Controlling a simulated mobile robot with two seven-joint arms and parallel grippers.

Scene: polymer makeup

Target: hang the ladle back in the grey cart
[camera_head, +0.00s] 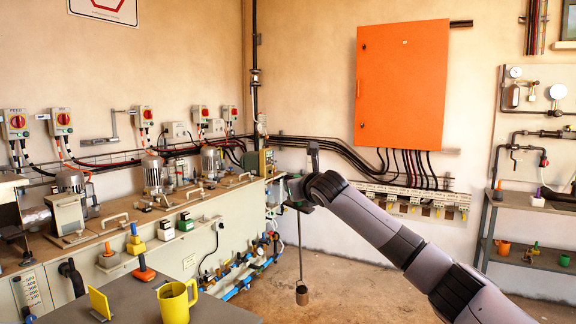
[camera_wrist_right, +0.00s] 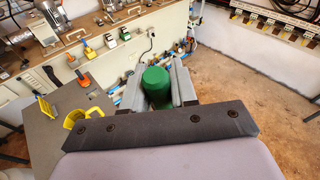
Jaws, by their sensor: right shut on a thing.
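The ladle hangs from my right gripper (camera_head: 299,205) in the head view: a long thin rod (camera_head: 300,245) with a small dark cup (camera_head: 301,295) at its lower end. The ladle is close to upright, with its cup in the air above the floor. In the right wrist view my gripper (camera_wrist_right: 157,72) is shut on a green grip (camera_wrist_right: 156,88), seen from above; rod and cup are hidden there. A grey top (camera_head: 130,305), perhaps the grey cart's, is at the lower left, apart from the ladle. My left gripper is not in view.
A yellow mug (camera_head: 178,302), a yellow piece (camera_head: 100,303) and an orange-handled tool (camera_head: 143,272) are on the grey top. A long bench (camera_head: 235,205) with motors runs along the left wall, with blue pipes (camera_head: 240,285) below. The floor (camera_head: 350,290) is clear around the ladle.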

